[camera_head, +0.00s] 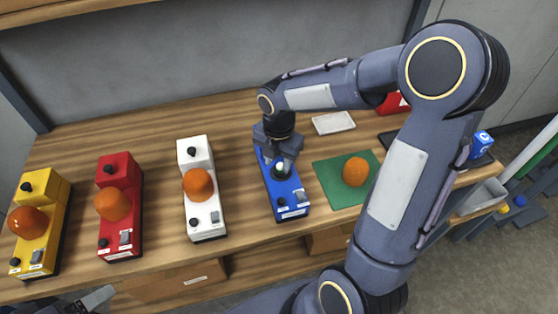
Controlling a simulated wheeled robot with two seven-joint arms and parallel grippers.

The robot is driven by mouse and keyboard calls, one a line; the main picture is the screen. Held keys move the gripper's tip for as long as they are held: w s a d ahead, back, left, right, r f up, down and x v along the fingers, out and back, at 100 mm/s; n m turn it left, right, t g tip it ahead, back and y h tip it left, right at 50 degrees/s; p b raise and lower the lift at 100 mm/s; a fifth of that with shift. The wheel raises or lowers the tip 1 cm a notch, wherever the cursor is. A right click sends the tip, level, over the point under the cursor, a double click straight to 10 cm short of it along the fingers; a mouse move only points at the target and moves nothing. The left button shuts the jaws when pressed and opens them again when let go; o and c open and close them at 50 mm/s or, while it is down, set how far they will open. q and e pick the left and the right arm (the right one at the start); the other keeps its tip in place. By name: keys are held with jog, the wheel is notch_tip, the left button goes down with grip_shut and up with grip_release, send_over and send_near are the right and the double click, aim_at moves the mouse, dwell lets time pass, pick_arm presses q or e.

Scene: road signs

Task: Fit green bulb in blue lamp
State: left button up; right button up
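The blue lamp (291,198) stands on the wooden table, to the right of the white lamp. My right gripper (281,160) points down over the middle of the blue lamp and hides its rear part. A small pale, faintly greenish thing (283,168) shows at its fingertips, over the lamp's socket area; I cannot tell if this is the green bulb or whether the fingers are closed on it. An orange dome (356,171) lies on a green mat (331,185) to the right. A grey part of my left gripper (98,299) shows at the bottom left edge; its fingers are mostly hidden.
Yellow (51,192), red (127,176) and white (207,221) lamps, each with an orange dome, stand to the left. A white pad (333,122) and a red object (393,103) lie behind the mat.

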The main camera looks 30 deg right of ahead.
aim_at(279, 164)
jog(key=shift+s+d+f+g, duration=0.2)
jog(key=shift+s+f+g, duration=0.1)
jog(key=shift+s+f, duration=0.45)
jog(key=shift+w, duration=0.1)
jog(key=shift+w+r, duration=0.1)
jog(key=shift+r, duration=0.3)
jog(key=r, duration=0.8)
jog(key=shift+w+a+r, duration=0.2)
jog(key=shift+w, duration=0.15)
